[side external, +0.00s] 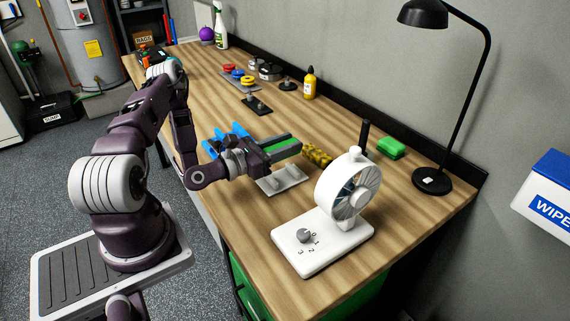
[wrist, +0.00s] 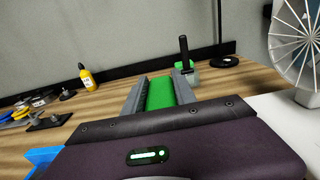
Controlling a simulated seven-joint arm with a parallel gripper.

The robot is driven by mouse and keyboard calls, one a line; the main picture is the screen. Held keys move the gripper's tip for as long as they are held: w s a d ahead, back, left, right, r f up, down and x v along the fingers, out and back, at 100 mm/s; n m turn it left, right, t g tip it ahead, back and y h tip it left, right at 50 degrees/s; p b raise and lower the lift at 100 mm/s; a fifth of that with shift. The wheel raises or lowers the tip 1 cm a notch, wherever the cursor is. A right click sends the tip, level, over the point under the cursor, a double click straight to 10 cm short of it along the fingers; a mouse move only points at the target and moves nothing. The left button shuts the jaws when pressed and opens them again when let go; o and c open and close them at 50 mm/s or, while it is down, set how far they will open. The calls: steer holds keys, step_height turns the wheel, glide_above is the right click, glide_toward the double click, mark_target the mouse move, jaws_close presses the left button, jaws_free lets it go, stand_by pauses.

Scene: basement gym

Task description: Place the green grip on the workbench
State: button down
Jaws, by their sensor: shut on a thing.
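The green grip (side external: 285,148) is a green bar lying between the two grey fingers of my gripper (side external: 294,146). In the wrist view the green grip (wrist: 160,92) fills the gap between the fingers (wrist: 160,80), and the gripper is shut on it. My gripper holds it low over the wooden workbench (side external: 345,250), near a light plate (side external: 282,181) with small pegs. I cannot tell whether the grip touches anything below. A yellow and black patterned piece (side external: 317,155) lies just beyond the fingertips.
A white fan (side external: 350,188) stands close on the right. Behind it are a black upright handle (side external: 364,137), a green block (side external: 391,148) and a black lamp (side external: 432,181). Blue pieces (side external: 215,143) lie beside my wrist. A yellow bottle (side external: 310,84) and colored discs (side external: 238,73) stand farther back.

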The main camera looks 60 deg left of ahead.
step_height(320, 180, down, 5)
steer(key=shift+f, duration=0.2)
steer(key=c, duration=1)
jaws_free()
steer(key=shift+o, duration=0.8)
steer(key=s, duration=0.6)
steer(key=shift+s+f, duration=0.2)
steer(key=shift+s, duration=0.1)
steer(key=o, duration=0.4)
steer(key=shift+s+a, duration=0.1)
steer(key=shift+s, duration=0.1)
steer(key=shift+c, duration=0.2)
steer(key=o, duration=0.5)
